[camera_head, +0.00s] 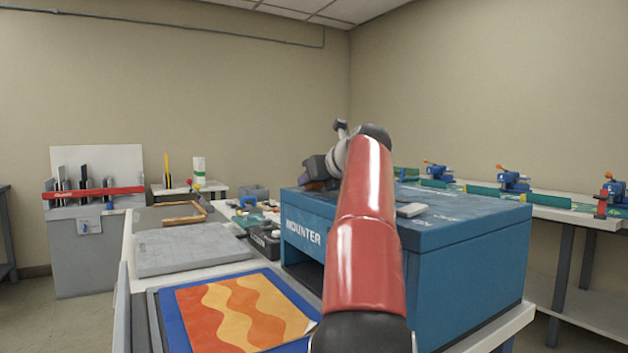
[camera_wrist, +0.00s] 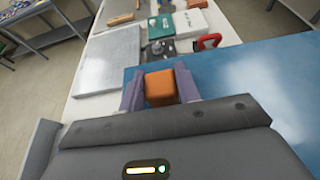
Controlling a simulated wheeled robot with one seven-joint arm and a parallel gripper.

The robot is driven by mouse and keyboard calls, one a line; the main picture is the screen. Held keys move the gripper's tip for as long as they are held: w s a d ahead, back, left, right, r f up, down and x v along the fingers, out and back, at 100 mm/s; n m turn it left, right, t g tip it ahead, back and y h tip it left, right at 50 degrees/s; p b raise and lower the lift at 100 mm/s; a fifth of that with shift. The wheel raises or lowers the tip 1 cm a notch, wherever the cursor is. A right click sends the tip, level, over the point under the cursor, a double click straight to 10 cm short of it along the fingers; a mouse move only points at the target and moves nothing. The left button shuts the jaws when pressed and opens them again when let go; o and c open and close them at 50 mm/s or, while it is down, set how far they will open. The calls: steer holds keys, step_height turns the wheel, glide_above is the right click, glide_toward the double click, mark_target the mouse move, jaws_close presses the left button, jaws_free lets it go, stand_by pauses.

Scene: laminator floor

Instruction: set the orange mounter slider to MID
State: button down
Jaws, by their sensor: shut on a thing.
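The blue mounter (camera_head: 460,270) stands on the white bench at the right, with MOUNTER lettered on its front. In the wrist view its blue top (camera_wrist: 235,80) spreads out to the right. The orange slider (camera_wrist: 160,87) sits between the two purple-grey fingers of my gripper (camera_wrist: 159,88), which is shut on it. In the head view my gripper (camera_head: 318,170) is at the far left part of the mounter's top, partly behind my red arm. The slider's track and its position marks cannot be read in either view.
A grey slab (camera_head: 190,250) and an orange wavy-patterned sheet (camera_head: 243,310) lie left of the mounter. Small tools and boxes (camera_wrist: 190,22) crowd the bench beyond. A side bench (camera_head: 560,205) runs along the right wall.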

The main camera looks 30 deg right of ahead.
mark_target(318, 186)
steer(key=shift+s+a, duration=0.1)
steer(key=shift+s, duration=2.45)
steer(key=c, duration=1)
jaws_free()
steer(key=v, duration=0.7)
steer(key=shift+s+r, duration=0.15)
steer(key=shift+s, duration=0.2)
